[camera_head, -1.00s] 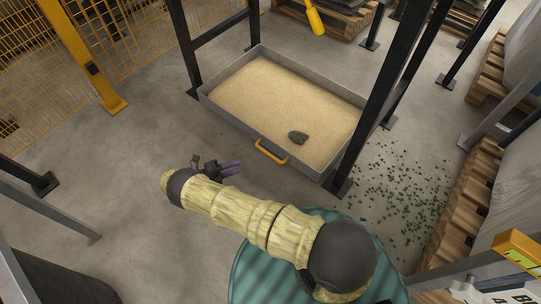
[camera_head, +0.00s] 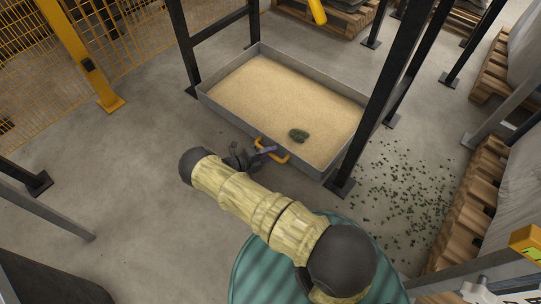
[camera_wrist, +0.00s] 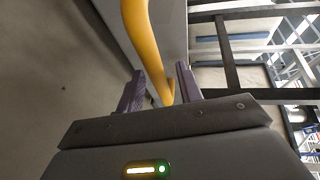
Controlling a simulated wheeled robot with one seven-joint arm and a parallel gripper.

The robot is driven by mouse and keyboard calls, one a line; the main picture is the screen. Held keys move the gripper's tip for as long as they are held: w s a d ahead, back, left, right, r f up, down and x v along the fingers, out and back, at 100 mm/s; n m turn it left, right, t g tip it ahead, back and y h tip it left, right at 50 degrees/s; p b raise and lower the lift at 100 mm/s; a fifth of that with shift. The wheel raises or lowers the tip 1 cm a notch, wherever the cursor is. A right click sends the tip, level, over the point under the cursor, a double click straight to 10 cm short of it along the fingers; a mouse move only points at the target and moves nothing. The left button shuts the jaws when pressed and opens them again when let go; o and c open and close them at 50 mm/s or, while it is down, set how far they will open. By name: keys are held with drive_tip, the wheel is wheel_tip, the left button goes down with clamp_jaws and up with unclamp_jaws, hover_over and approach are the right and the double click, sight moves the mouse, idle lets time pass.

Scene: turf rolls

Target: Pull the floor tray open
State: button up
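The floor tray (camera_head: 228,120) is a grey metal tray filled with pale sand-like grain, lying on the floor between black posts. A dark green lump (camera_head: 298,135) lies on the grain near the front wall. The tray's yellow handle (camera_head: 281,157) sticks out from the front wall. My gripper (camera_head: 266,150) is at this handle. In the wrist view, the handle (camera_wrist: 143,40) passes between the two purple fingers of my gripper (camera_wrist: 160,70). The fingers stand apart, with gaps visible beside the handle. Part of the handle is hidden behind the gripper body in the wrist view.
Black frame posts (camera_head: 370,110) stand close at the tray's corners. Green bits (camera_head: 405,190) are scattered on the floor at right, beside wooden pallets (camera_head: 468,200). A yellow mesh fence (camera_head: 130,40) stands at the back left. The floor in front of the tray, at left, is clear.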

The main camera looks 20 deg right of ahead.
drive_tip(key=shift+w+d, duration=0.1)
drive_tip(key=shift+d, duration=0.15)
drive_tip(key=shift+c, duration=0.3)
clamp_jaws()
drive_tip(key=shift+a, duration=0.15)
